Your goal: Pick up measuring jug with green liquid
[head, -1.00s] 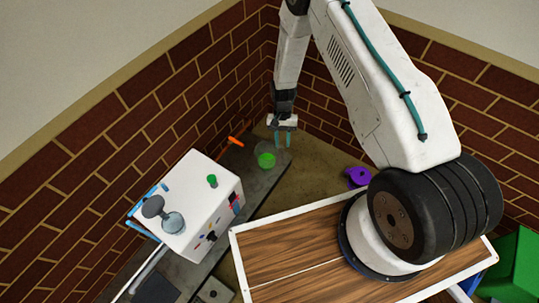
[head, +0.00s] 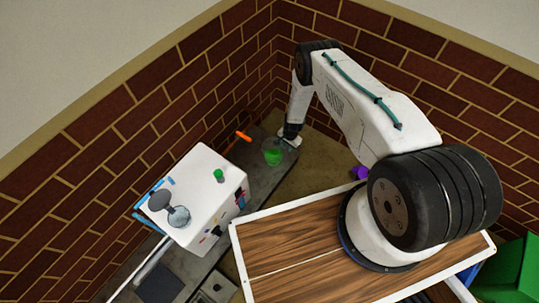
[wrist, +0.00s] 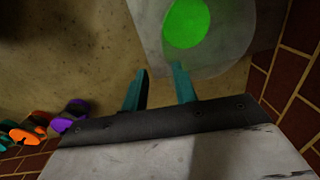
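The measuring jug with green liquid (head: 272,157) stands upright on the grey counter near the brick corner. In the wrist view its green liquid (wrist: 187,24) is a bright round patch at the top, seen from above; the clear wall is hard to make out. My gripper (head: 288,141) is at the jug's upper right in the head view, close to it. In the wrist view the two teal fingers (wrist: 160,74) are apart with nothing between them, and the jug lies beyond their tips. Whether a finger touches the jug I cannot tell.
An orange object (head: 243,136) lies left of the jug by the wall. A white machine with a green knob (head: 219,175) stands on the counter (head: 258,186) nearer me. A purple item (wrist: 70,115) and other coloured items sit at left in the wrist view. Brick walls close the corner.

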